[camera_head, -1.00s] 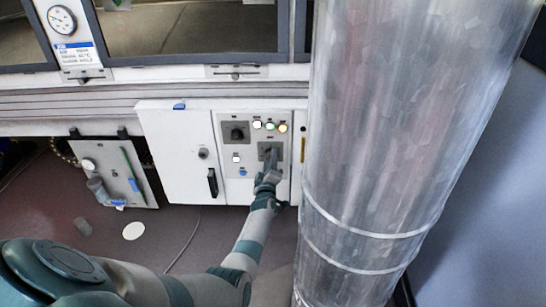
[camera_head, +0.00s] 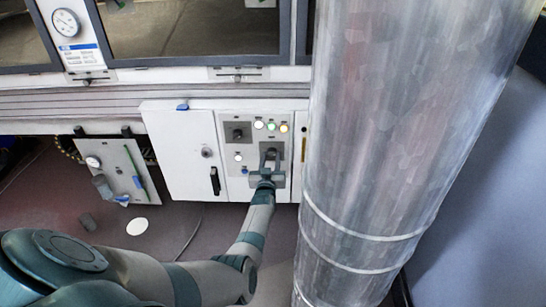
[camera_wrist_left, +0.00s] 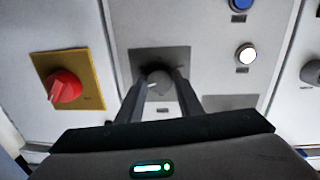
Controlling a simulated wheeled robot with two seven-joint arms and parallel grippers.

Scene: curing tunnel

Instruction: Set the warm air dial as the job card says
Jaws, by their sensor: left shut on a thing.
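A grey dial (camera_wrist_left: 158,84) on a dark square plate shows in the left wrist view, with a pale mark on its face. My left gripper (camera_wrist_left: 156,86) is shut on this dial, one dark finger on each side. In the head view, my left gripper (camera_head: 270,158) is at the lower right plate of the white control panel, hiding most of the dial. A second dark dial (camera_head: 238,134) sits at the panel's upper left. A blue and white card (camera_head: 79,53) hangs under a round gauge; its print is too small to read. My right gripper is not in view.
A large metal duct (camera_head: 395,130) stands close to the right of my left arm. A red knob on a yellow plate (camera_wrist_left: 64,87) is beside the gripped dial. Several lamps and buttons (camera_head: 271,126) are above. An open panel (camera_head: 112,170) hangs at left.

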